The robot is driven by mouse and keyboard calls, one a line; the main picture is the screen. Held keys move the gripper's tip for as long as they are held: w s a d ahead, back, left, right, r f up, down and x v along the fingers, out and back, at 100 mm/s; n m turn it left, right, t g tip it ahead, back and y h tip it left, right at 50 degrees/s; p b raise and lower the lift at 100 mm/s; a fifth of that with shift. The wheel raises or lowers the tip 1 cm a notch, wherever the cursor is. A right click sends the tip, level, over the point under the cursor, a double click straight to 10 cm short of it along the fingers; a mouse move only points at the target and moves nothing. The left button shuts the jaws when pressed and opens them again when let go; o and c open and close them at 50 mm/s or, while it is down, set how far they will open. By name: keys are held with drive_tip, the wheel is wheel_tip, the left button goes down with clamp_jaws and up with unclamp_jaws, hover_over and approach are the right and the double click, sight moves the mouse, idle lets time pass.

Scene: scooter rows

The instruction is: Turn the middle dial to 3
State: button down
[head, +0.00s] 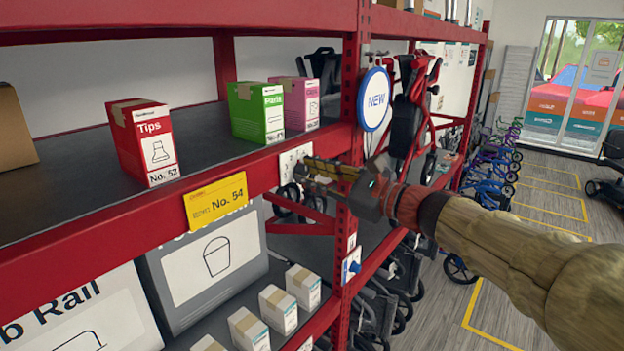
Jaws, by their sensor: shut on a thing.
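My gripper (312,169) reaches in from the right to the red shelf's front edge. Its fingers are shut at a white plate (291,158) with dark marks, fixed to that edge left of the red post. The fingers cover the spot they grip, so the dial there is hidden and its setting cannot be read. A white plate with a blue part (351,266) is on the post below; I cannot tell whether it is a dial.
The shelf (110,220) holds a red Tips box (143,140), a green box (257,112) and a pink box (297,102). A yellow No. 54 tag (216,200) is on its edge. A round NEW sign (375,98) hangs close behind the gripper.

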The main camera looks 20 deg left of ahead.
drive_tip(key=c, duration=1.5)
unclamp_jaws()
drive_tip(key=shift+c, duration=0.2)
drive_tip(key=shift+d, duration=0.1)
drive_tip(key=v, duration=1.1)
drive_tip(key=shift+s+d, duration=0.2)
drive_tip(key=shift+d, duration=0.15)
drive_tip(key=shift+f, duration=0.1)
